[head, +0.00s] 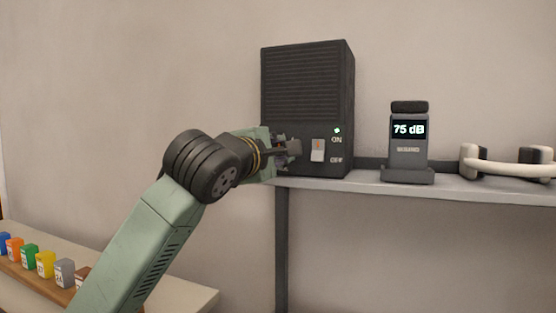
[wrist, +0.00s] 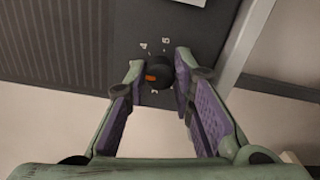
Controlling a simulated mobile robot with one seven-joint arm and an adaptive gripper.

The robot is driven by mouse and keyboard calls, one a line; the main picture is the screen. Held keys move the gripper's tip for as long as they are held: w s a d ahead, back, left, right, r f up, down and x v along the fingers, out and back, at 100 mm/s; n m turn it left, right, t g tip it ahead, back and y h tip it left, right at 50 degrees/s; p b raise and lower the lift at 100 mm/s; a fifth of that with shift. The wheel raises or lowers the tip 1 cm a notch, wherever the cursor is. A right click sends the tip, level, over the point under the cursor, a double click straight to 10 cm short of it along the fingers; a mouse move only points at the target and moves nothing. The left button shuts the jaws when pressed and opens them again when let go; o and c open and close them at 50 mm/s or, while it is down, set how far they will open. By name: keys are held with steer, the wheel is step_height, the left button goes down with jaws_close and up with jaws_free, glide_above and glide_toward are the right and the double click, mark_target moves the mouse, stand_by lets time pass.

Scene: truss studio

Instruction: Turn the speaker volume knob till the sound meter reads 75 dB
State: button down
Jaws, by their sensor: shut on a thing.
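The black speaker (head: 308,80) stands on a grey shelf, with its green light lit beside ON. In the wrist view its front panel (wrist: 60,40) carries a round black volume knob (wrist: 162,64) with an orange mark on its left side. Small white numerals sit around the knob. My gripper (head: 288,150) is at the lower front of the speaker, shut on the knob, with one finger on each side. In the head view my gripper hides the knob. The sound meter (head: 408,150) stands upright to the right, and its display reads 75 dB.
A light switch (head: 317,150) sits on the speaker just right of my gripper. A cream and black handset-like object (head: 510,168) lies at the shelf's (head: 460,187) right end. Several coloured numbered blocks (head: 46,263) stand on a lower table at left.

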steer(key=shift+f+m+b, duration=0.1)
steer(key=shift+m+b, duration=0.3)
steer(key=shift+m, duration=0.5)
steer(key=c, duration=1.4)
jaws_free()
steer(key=shift+o, duration=0.2)
steer(key=v, duration=1.2)
